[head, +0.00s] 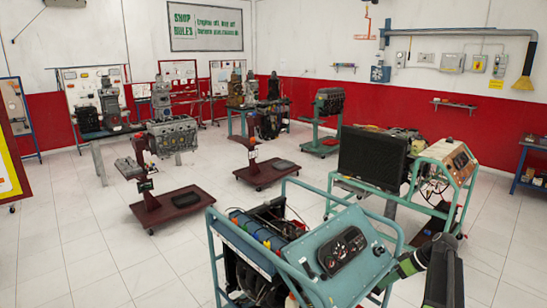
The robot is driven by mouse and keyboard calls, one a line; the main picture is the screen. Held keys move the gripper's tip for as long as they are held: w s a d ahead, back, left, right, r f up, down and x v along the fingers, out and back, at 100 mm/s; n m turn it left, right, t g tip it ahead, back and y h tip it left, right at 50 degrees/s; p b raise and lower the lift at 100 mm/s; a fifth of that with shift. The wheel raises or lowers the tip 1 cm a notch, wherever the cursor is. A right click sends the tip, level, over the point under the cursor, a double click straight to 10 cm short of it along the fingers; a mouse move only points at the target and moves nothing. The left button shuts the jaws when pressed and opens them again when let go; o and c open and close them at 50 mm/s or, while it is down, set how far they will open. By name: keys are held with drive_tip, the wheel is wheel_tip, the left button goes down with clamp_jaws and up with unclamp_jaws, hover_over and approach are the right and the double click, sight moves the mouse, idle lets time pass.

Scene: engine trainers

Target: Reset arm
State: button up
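Part of my dark arm (443,278) rises at the bottom right of the head view. A green and black section beside it reaches left and down towards the right side of the teal engine trainer with a gauge panel (318,262). I cannot make out gripper fingers; the end of the arm is not clearly visible against the trainer. Whether the arm touches the trainer's frame cannot be told from this view.
A second teal trainer with a black radiator (371,160) stands behind, right of centre. Engines on dark red wheeled stands (172,208) are at left and centre. A blue bench (530,165) is at the right edge. White tiled floor (85,245) is clear at lower left.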

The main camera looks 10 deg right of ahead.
drive_tip(key=s+a+f+m+g+h, duration=0.2)
drive_tip(key=s+a+h, duration=0.1)
drive_tip(key=a, duration=1.5)
drive_tip(key=s+a+f+m+g+h, duration=0.2)
drive_tip(key=s+a, duration=0.1)
drive_tip(key=a, duration=1.4)
wheel_tip(320, 180, down, 10)
drive_tip(key=b, duration=1)
drive_tip(key=shift+s+a+f+h, duration=0.2)
drive_tip(key=shift+s+a+h, duration=0.15)
drive_tip(key=shift+a+h, duration=0.1)
